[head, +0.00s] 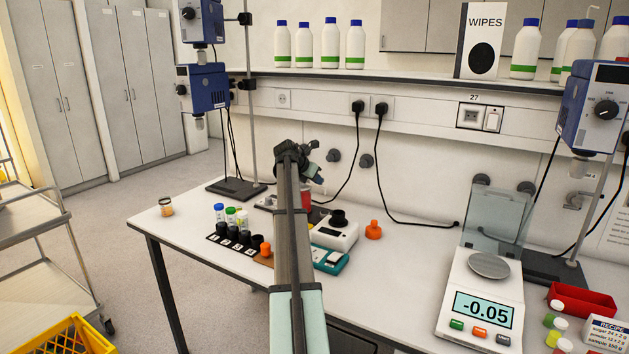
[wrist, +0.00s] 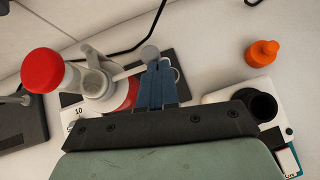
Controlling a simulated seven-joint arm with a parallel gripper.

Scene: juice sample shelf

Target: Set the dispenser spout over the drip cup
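The dispenser (wrist: 125,95) has a red round top (wrist: 42,70), a pale collar and a red body. In the head view its red body (head: 306,198) is partly hidden by my arm. Its thin spout (wrist: 130,71) points right in the wrist view and ends at a grey knob (wrist: 150,54). My gripper (wrist: 157,68) has its blue fingers close together, tips right beside the knob; I cannot tell whether they touch. In the head view my gripper (head: 319,179) is above the dispenser area. A pale curved rim (wrist: 177,74) behind the fingers may be the drip cup, mostly hidden.
A white device with a black cup (wrist: 262,105) stands right of my gripper, near an orange bottle (wrist: 262,53). Dark bottles (head: 233,233) stand left of my arm. A stand with a dark base (head: 236,188) is behind. A balance (head: 484,300) is at right.

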